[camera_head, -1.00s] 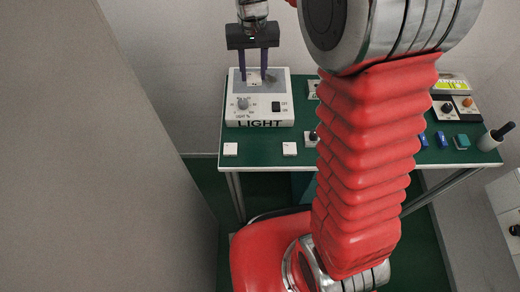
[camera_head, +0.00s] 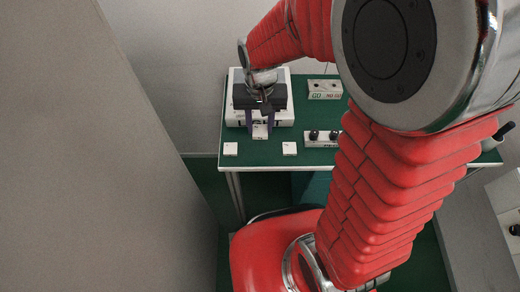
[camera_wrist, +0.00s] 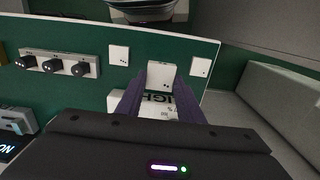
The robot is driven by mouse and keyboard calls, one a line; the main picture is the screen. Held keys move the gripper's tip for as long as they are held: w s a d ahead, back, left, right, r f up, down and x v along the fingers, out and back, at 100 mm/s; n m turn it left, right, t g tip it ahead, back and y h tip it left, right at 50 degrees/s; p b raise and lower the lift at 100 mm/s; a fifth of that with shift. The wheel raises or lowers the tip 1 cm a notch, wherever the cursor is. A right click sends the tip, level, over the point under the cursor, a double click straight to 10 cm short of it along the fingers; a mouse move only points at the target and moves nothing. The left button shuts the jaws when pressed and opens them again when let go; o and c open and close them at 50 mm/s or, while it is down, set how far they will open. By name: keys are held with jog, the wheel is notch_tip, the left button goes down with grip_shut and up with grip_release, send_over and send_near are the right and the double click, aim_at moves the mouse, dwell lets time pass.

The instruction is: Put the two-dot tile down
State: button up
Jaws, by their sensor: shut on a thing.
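My gripper (camera_head: 260,128) is shut on a white square tile (camera_head: 260,132), taken as the two-dot tile. In the wrist view the tile (camera_wrist: 161,76) sits between the purple fingertips, with small dark marks on its face too fine to count surely. It is just in front of the LIGHT box (camera_head: 231,112), over the green table (camera_head: 310,155). I cannot tell whether the tile touches the table. Two more white tiles rest near the front edge, one left (camera_head: 230,149) and one right (camera_head: 289,148) of the held tile.
A block with dark knobs (camera_head: 321,139) stands right of the right tile. My arm hides the table's right part. Green table is bare between the two resting tiles.

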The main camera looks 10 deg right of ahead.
send_over(260, 149)
jog(key=shift+f, duration=3.1)
jog(key=shift+f, duration=1.9)
jog(key=o, duration=1.1)
